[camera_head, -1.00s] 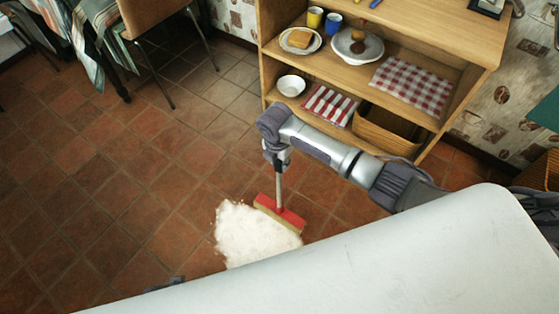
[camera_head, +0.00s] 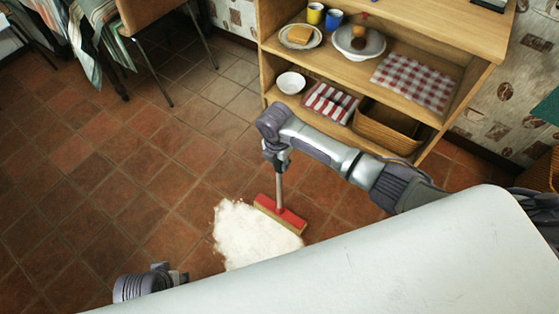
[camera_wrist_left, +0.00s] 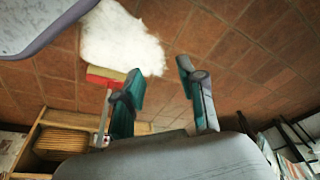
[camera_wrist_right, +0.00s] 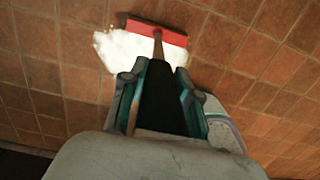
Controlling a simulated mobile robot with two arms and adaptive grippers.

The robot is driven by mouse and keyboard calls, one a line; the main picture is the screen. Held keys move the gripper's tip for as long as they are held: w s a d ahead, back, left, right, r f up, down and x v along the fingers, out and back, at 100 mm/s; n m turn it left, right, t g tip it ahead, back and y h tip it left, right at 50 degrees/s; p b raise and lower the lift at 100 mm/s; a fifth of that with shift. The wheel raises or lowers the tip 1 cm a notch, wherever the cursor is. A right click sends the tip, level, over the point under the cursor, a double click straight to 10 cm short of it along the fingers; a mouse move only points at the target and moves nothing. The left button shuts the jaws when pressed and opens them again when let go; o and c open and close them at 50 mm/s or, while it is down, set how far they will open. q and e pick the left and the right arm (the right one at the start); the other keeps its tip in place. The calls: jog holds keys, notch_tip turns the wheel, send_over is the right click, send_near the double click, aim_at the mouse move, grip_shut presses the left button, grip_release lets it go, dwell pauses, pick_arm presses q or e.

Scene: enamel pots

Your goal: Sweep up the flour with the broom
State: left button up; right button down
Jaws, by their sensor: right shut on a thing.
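A patch of white flour (camera_head: 250,238) lies on the tiled floor in front of my body; it also shows in the left wrist view (camera_wrist_left: 118,38) and the right wrist view (camera_wrist_right: 118,48). The broom (camera_head: 279,215) has a red head and a grey-brown handle. Its head stands on the floor at the flour's upper right edge. My right gripper (camera_head: 279,158) is shut on the broom's handle, which runs between its fingers in the right wrist view (camera_wrist_right: 158,90). My left gripper (camera_wrist_left: 158,85) is open and empty, its fingers apart; in the head view only part of it (camera_head: 170,275) shows.
A wooden shelf unit (camera_head: 400,75) with dishes, cloths and a basket (camera_head: 388,132) stands behind the right arm. A chair (camera_head: 150,15) and a cloth-covered table (camera_head: 90,40) stand at the upper left. The floor at left is clear.

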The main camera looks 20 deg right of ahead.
dwell(0.8)
pick_arm(q)
jog(key=shift+w+r, duration=0.1)
jog(key=shift+r, duration=0.65)
